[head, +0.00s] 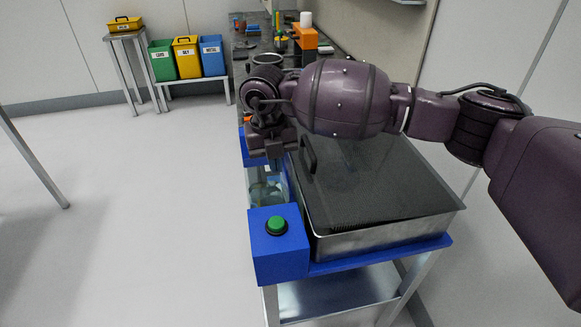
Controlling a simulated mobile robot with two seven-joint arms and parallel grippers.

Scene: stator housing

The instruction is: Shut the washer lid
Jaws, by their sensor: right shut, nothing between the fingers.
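The washer is a steel basin (385,238) in a blue frame (428,244). Its dark grey lid (370,190) lies over the basin and looks about flat; I cannot tell whether its far edge is fully down. A black bar handle (308,154) stands up at the lid's left edge. My right gripper (272,153) is just left of the handle, shut and empty, and apart from it as far as I can see. My right arm hides the lid's far part. My left gripper is out of view.
A blue box with a green button (277,224) sits at the washer's near left corner. A dark workbench (252,46) with an orange device (304,36) runs behind. Green, yellow and blue bins (186,58) stand at the back left.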

